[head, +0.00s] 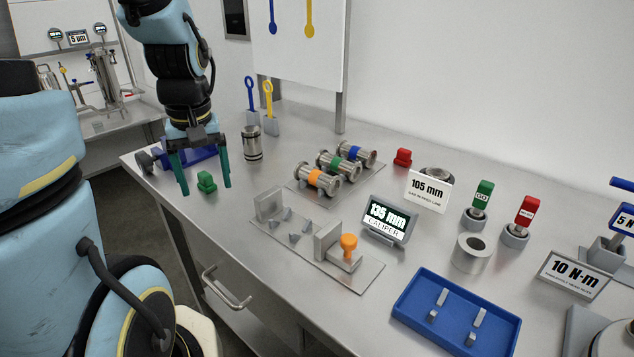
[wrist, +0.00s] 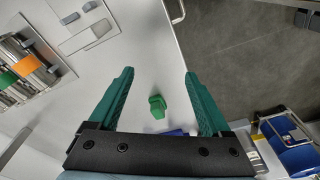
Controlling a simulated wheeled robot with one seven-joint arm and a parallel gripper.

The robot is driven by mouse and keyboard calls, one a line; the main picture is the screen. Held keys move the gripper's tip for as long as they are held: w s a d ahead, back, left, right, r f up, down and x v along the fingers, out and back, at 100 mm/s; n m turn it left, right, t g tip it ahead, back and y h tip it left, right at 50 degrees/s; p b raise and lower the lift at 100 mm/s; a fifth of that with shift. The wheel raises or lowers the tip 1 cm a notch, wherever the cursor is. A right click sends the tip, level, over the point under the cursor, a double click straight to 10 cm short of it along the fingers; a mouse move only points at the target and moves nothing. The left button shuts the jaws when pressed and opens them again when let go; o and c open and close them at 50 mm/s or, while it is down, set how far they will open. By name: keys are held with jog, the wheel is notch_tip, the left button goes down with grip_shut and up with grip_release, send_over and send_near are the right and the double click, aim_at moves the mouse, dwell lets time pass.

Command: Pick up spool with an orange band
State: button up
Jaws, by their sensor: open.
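The spool with an orange band (head: 318,179) lies on its side on a grey rack plate (head: 293,190) in the middle of the table. It is the nearest of three banded spools, beside a green-banded spool (head: 338,164) and a blue-banded spool (head: 356,153). In the wrist view the orange-banded spool (wrist: 26,64) shows at the left edge, partly cut off. My gripper (head: 206,190) is open and empty, pointing down over the table's left part, left of the spools. In the wrist view its green fingers (wrist: 158,73) are wide apart, with a green block below between them.
The green block (head: 206,183) stands on the table near my gripper. A metal cylinder (head: 252,143) stands between gripper and spools. A caliper fixture (head: 331,262) with an orange knob and a caliper display (head: 387,220) are in front of the spools. A blue tray (head: 407,317) is at front right.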

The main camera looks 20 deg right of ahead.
jog(key=w+d+r+n+y+b, duration=0.1)
jog(key=w+d+n+b, duration=0.15)
jog(key=d, duration=1.15)
jog(key=n+t+y+b, duration=0.1)
jog(key=n+t+b, duration=0.1)
jog(key=n, duration=0.1)
send_near(319, 172)
jog(key=shift+s+a+r, duration=0.1)
jog(key=shift+s+a, duration=0.05)
jog(key=shift+s, duration=0.4)
jog(key=shift+t, duration=0.3)
jog(key=p+x, duration=0.1)
jog(key=x, duration=0.4)
jog(key=shift+w+d+p+x, duration=0.1)
jog(key=shift+p+x, duration=0.5)
jog(key=shift+x, duration=0.75)
jog(key=shift+w+d+p+x, duration=0.15)
jog(key=shift+p+x, duration=0.4)
jog(key=shift+x, duration=0.85)
jog(key=shift+c, duration=0.4)
jog(key=shift+r, duration=0.1)
grip_shut()
